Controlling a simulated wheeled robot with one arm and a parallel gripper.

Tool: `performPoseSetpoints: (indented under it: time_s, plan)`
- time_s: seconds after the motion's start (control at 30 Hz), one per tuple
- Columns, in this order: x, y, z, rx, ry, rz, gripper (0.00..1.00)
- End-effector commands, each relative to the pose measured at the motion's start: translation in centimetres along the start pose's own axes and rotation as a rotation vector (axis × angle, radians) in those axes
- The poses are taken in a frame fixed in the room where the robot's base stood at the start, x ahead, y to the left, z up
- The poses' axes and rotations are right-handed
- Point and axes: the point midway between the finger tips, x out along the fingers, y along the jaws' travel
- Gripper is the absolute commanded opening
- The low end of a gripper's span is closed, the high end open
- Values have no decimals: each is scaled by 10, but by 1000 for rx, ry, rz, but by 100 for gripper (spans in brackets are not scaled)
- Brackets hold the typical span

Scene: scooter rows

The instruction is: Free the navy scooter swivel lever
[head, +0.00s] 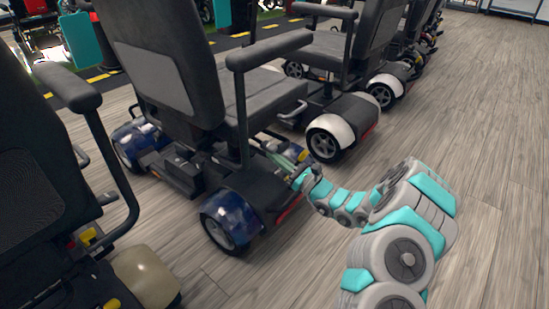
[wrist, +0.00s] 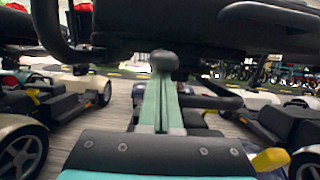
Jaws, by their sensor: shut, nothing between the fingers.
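The navy scooter (head: 232,215) stands in the middle of the head view, with a grey seat and navy wheel covers. My gripper (head: 284,158) reaches in low under its seat, from the right side. In the wrist view my gripper's pale green fingers (wrist: 162,90) are together, with nothing between them. A grey rounded part (wrist: 165,61) shows right at the fingertips; I cannot tell if they touch. A yellow lever end (wrist: 270,160) shows at lower right of the wrist view, beside my gripper, and as a small yellow spot (head: 303,156) in the head view.
A tan scooter (head: 145,273) stands close at the left, and a white scooter (head: 345,115) behind the navy one. The navy scooter's dark seat underside (wrist: 150,28) hangs over my gripper. The wood floor (head: 490,150) is open on the right.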

Motion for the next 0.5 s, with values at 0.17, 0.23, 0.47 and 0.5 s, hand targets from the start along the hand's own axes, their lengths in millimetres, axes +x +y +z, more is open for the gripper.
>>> performPoseSetpoints:
  time_s: [0.17,0.23,0.47,0.5]
  plan:
    - [4,0,22,-3,75,0,0]
    - [5,0,29,-2,120,0,0]
    - [10,0,49,-2,259,0,0]
    - [11,0,52,-1,280,1,0]
